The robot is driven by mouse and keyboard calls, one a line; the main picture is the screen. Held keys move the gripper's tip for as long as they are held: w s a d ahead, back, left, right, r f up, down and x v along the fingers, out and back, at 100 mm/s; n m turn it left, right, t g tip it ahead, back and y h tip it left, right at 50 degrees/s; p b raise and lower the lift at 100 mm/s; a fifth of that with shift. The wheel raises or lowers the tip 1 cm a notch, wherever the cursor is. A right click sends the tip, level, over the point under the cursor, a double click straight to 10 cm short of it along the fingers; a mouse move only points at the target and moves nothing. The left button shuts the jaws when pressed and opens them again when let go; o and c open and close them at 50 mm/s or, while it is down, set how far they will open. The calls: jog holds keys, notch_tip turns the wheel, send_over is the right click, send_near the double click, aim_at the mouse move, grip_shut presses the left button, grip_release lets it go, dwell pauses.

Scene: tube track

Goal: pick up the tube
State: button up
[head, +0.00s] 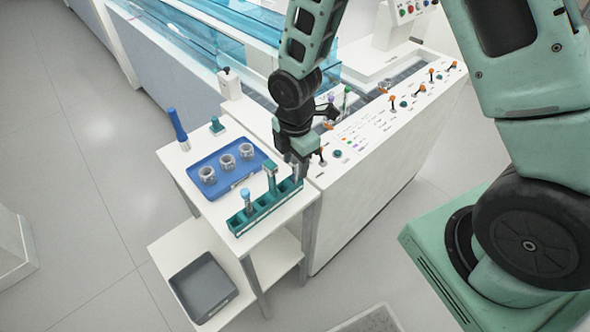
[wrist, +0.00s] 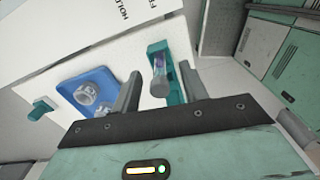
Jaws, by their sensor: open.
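A teal rack (head: 265,209) with a row of slots stands on the small white side table. A tube with a blue top (head: 246,200) stands upright at its left end. My gripper (head: 297,168) is open and points down just above the rack's right end. In the wrist view, a tube with a grey end and a purple part (wrist: 158,76) shows between my two open fingers (wrist: 160,92), beside the teal rack (wrist: 176,88). I see no contact with it. I cannot tell if both views show the same tube.
A blue tray (head: 223,183) holding 3 metal rings lies behind the rack. A blue-handled tool (head: 179,130) and a small teal block (head: 217,126) are at the table's back. A grey bin (head: 203,287) sits on the lower shelf. A white control console (head: 375,150) stands close right.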

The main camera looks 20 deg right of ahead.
jog(key=shift+f, duration=0.45)
jog(key=c, duration=0.8)
jog(key=shift+c, duration=0.2)
notch_tip(320, 180, up, 10)
jog(key=shift+r, duration=0.1)
jog(key=shift+f, duration=0.2)
jog(key=shift+f+b, duration=3.05)
jog(key=shift+f, duration=1.55)
